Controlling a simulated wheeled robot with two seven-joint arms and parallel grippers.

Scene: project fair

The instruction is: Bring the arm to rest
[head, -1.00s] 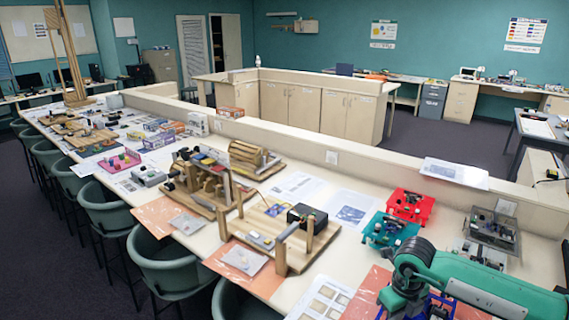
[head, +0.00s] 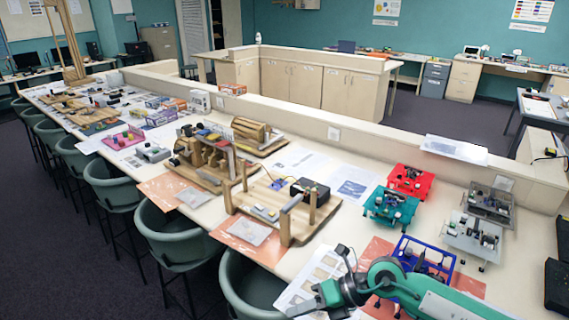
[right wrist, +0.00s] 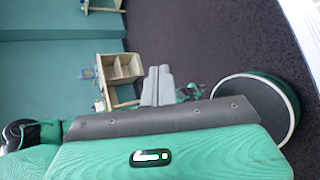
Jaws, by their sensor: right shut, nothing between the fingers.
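My right arm (head: 440,300) is green and dark grey and comes in from the lower right in the head view. It lies in front of the near end of the long table. My right gripper (head: 304,306) is at the bottom of the head view, over the table's near edge, pointing left. In the right wrist view its two grey fingers (right wrist: 157,87) lie side by side, shut with nothing between them. Carpet and a distant shelf show beyond them. My left gripper is in neither view.
A blue-framed device (head: 424,260) stands close behind my right arm. A teal device (head: 390,206), a red device (head: 411,180) and grey devices (head: 472,236) stand farther back. A wooden model (head: 282,215) is to the left. A green chair (head: 250,290) stands beside the table near the gripper.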

